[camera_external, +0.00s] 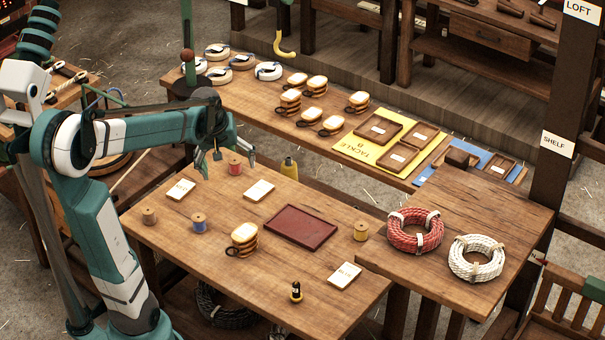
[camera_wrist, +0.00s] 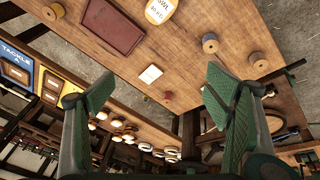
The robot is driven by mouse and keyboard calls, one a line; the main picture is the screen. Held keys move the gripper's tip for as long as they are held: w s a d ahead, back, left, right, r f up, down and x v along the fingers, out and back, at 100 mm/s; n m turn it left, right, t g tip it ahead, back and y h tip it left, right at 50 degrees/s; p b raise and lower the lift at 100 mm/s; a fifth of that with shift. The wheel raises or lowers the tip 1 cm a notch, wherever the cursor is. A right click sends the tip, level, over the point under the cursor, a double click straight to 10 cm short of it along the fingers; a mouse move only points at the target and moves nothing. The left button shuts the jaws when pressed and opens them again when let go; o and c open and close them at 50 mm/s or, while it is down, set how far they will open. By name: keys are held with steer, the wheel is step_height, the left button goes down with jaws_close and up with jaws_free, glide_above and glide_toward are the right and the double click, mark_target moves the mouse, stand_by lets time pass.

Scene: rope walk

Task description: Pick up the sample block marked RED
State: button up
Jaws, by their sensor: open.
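Three flat pale blocks with small dark marks lie on the near table: one at left (camera_external: 181,189), one at centre (camera_external: 259,190) and one at the front right (camera_external: 345,274). I cannot read RED on any of them. One pale block also shows between my fingers in the wrist view (camera_wrist: 150,74). My gripper (camera_external: 224,163) is open and empty, above the back left of the table near a red spool (camera_external: 235,164). Its two fingers stand wide apart in the wrist view (camera_wrist: 160,88), where the red spool (camera_wrist: 167,96) shows between them.
A dark red tray (camera_external: 301,226) lies mid-table. A stacked wooden pulley block (camera_external: 244,236), a blue spool (camera_external: 198,223), a tan spool (camera_external: 149,216), a yellow spool (camera_external: 361,231) and a small dark bottle (camera_external: 296,292) stand around it. Rope coils (camera_external: 415,231) lie at right.

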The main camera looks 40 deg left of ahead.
steer(key=w+a+f+n+g, duration=0.1)
steer(key=w+a+f+n, duration=0.2)
steer(key=w+a, duration=0.35)
steer(key=n+g+h+p, duration=0.1)
steer(key=n+g+p, duration=0.2)
steer(key=n, duration=0.5)
glide_above(181, 189)
steer(key=shift+w+a+f, duration=0.1)
steer(key=shift+w+f, duration=0.05)
steer(key=shift+f, duration=4.15)
steer(key=shift+w+f, duration=0.1)
steer(key=shift+f, duration=4.15)
steer(key=shift+f, duration=1.25)
steer(key=shift+f, duration=0.1)
steer(key=shift+s+f+b, duration=0.2)
steer(key=shift+f+b, duration=0.7)
steer(key=shift+f, duration=1.6)
